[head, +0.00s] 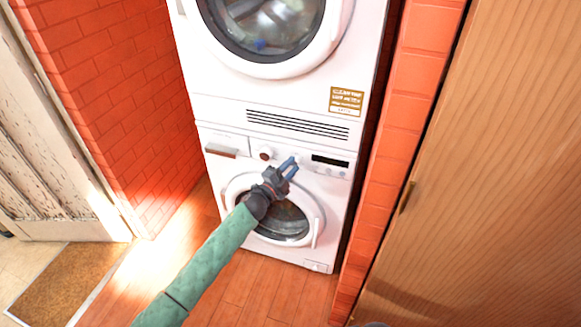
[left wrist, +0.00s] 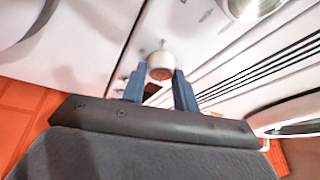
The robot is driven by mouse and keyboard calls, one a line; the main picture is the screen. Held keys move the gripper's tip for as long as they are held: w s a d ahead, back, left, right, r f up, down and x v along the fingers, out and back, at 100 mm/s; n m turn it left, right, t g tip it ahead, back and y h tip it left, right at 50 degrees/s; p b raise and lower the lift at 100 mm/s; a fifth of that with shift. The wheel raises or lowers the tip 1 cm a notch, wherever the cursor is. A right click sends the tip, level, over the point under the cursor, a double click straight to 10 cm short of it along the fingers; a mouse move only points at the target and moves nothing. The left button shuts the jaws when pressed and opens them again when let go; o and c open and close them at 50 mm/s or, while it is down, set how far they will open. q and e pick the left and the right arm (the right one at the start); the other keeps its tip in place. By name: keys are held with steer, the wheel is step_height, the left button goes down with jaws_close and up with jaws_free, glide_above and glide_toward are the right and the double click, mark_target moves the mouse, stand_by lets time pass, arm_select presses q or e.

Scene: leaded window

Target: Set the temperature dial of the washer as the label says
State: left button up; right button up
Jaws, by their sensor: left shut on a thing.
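The white washer (head: 330,225) stands below a white dryer, its control panel across the top. My left gripper (head: 290,165) reaches that panel, to the right of a round knob with a reddish face (head: 265,154). In the left wrist view, my gripper's blue fingers (left wrist: 160,74) are closed around a small white dial (left wrist: 161,64). The dial's setting cannot be read, and the gripper covers it in the head view. A gold-brown label (head: 346,98) with pale lettering is on the dryer's lower right; its lower white strip is too small to read. My right gripper is not in view.
A dark display (head: 329,161) and small buttons lie right of the gripper. The detergent drawer (head: 221,151) is at the panel's left. Brick walls flank the machines, and a wooden door (head: 480,180) stands at the right. The floor in front is clear.

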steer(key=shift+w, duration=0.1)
arm_select(q)
steer(key=o, duration=1)
steer(key=shift+c, duration=0.2)
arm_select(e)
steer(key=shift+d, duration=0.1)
arm_select(q)
steer(key=shift+s+a+f, duration=0.25)
steer(key=shift+s+a, duration=0.1)
steer(key=shift+s, duration=0.1)
steer(key=r+b+v, duration=0.1)
steer(key=v, duration=0.5)
steer(key=shift+s+f+b, duration=0.3)
steer(key=shift+f, duration=0.1)
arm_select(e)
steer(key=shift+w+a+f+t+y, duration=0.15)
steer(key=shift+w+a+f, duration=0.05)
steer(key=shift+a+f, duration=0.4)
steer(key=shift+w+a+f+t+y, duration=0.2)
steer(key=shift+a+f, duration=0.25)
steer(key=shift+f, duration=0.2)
arm_select(q)
steer(key=shift+a, duration=0.2)
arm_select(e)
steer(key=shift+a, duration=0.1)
